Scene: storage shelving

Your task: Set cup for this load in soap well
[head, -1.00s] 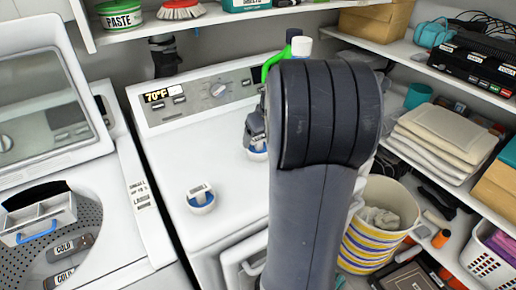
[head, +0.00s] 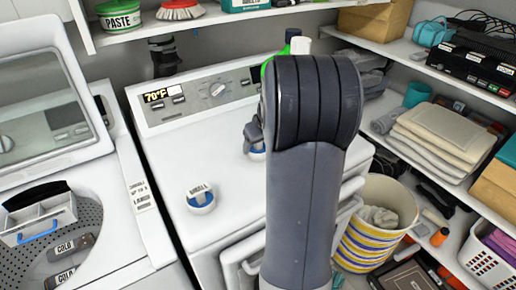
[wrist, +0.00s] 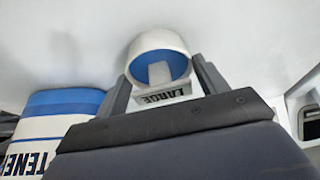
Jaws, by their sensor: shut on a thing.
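My gripper (wrist: 165,88) is shut on a white cup with a blue inside (wrist: 150,50), labelled LARGE, its fingers on either side of it. In the head view that cup (head: 257,153) is mostly hidden behind my arm, at the white machine's top; I cannot tell if it touches. A second white and blue cup (head: 200,199) stands on the machine top to the left, its label too small to read surely. The soap tray (head: 38,219), with white compartments and a blue front handle, is in the open washer at far left.
A raised lid (head: 40,90) stands behind. A bottle lettered TENER (wrist: 55,125) is left of my gripper in the wrist view. A striped basket (head: 375,235) and shelves are at right.

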